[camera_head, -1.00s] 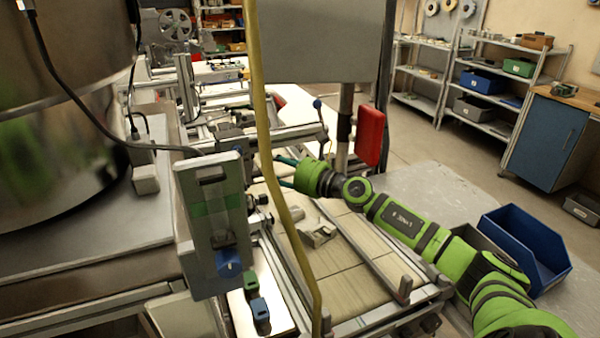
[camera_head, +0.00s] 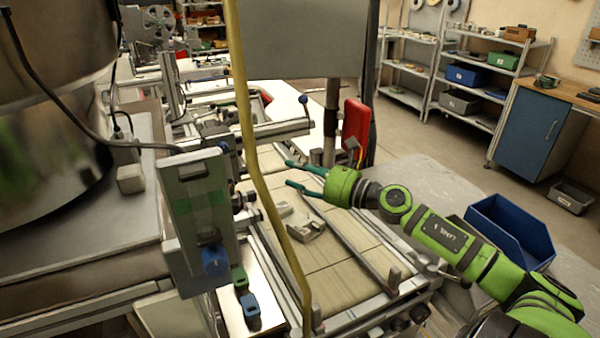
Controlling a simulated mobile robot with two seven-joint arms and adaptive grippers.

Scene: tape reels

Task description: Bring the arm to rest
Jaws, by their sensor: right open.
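My right arm, green and black, comes in from the lower right. Its gripper (camera_head: 292,173) has two teal fingers that point left and stand apart, with nothing between them. It hangs above the far part of the tiled conveyor bed (camera_head: 335,284), just right of the yellow cable. A small pale metal bracket (camera_head: 306,230) lies on the bed below the gripper, apart from it. My left gripper does not show.
A yellow cable (camera_head: 246,120) hangs left of the gripper. A grey panel (camera_head: 303,38) and a red box (camera_head: 355,122) stand behind it. A blue bin (camera_head: 510,232) sits on the grey table at right. A large metal drum (camera_head: 50,150) fills the left.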

